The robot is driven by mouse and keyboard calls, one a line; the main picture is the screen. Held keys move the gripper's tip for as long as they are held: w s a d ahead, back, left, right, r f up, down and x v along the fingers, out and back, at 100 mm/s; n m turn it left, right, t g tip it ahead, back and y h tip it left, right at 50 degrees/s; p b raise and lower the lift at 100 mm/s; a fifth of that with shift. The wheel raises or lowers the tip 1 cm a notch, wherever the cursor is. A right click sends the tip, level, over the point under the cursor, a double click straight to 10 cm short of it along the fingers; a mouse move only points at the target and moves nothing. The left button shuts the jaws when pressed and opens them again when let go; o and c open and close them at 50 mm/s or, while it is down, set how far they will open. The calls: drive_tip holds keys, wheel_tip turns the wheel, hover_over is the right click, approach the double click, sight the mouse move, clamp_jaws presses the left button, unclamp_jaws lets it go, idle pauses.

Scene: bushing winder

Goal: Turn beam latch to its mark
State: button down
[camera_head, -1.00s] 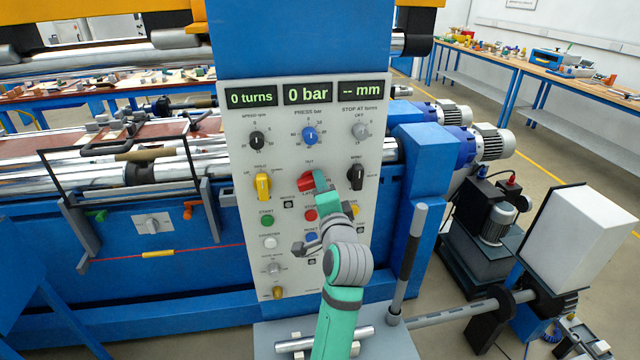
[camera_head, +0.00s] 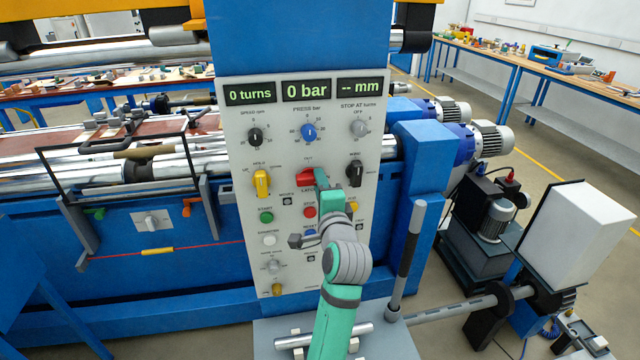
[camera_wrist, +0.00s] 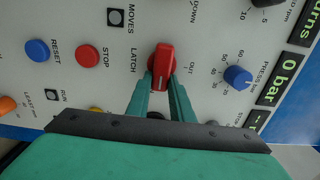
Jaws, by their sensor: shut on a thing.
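The beam latch is a red elongated knob (camera_head: 304,177) in the middle of the light grey panel, between the small label OUT above and LATCH below. In the wrist view the red knob (camera_wrist: 163,64) is seen close up, its long side lying across the panel, roughly level. My gripper (camera_wrist: 161,84) has its two green fingers on either side of the knob's near end and is shut on it. In the head view my gripper (camera_head: 318,180) comes from below right and covers part of the knob. The knob's mark cannot be made out.
A yellow knob (camera_head: 261,183) is left of the latch and a black knob (camera_head: 355,173) is right. A red STOP button (camera_head: 309,212) sits close below, by my gripper. Displays (camera_head: 306,90) top the panel. A grey upright lever (camera_head: 408,258) stands right of my arm.

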drive_tip(key=c, duration=1.6)
unclamp_jaws()
drive_tip(key=shift+f, duration=0.1)
drive_tip(key=shift+o, duration=0.2)
drive_tip(key=v, duration=1.1)
drive_tip(key=shift+w, duration=0.1)
